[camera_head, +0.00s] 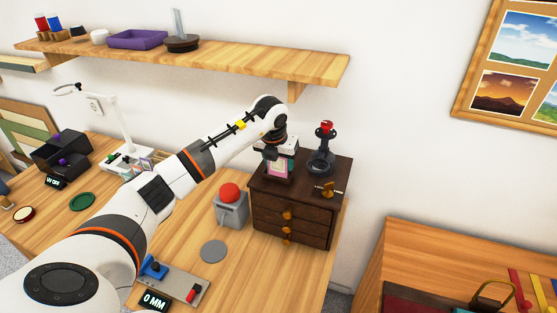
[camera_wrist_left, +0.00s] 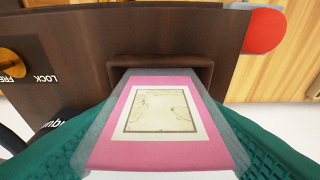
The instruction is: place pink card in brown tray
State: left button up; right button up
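The pink card (camera_wrist_left: 160,110) has a cream panel with a faint drawing and pale translucent borders at its sides. In the wrist view it lies between the two green finger pads of my left gripper (camera_wrist_left: 160,155), which meet its side edges. Its far end reaches a small dark brown tray-like recess (camera_wrist_left: 160,61); I cannot tell whether it is inside or just above it. In the head view the card (camera_head: 278,169) hangs upright below my left gripper (camera_head: 275,150), over the left part of the dark cabinet's top. My right gripper is out of view.
The dark brown cabinet (camera_head: 290,212) has drawers with gold knobs and a gold dial (camera_head: 327,189) on top. A shelf (camera_head: 200,62) runs above.

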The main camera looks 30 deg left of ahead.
pick_arm(q)
jog(key=o, duration=0.3)
jog(key=shift+o, duration=0.2)
jog(key=shift+r, duration=0.45)
jog(key=b+v, duration=0.2)
jog(key=v, duration=0.9)
jog(key=shift+s+r, duration=0.2)
jog(key=shift+s, duration=0.05)
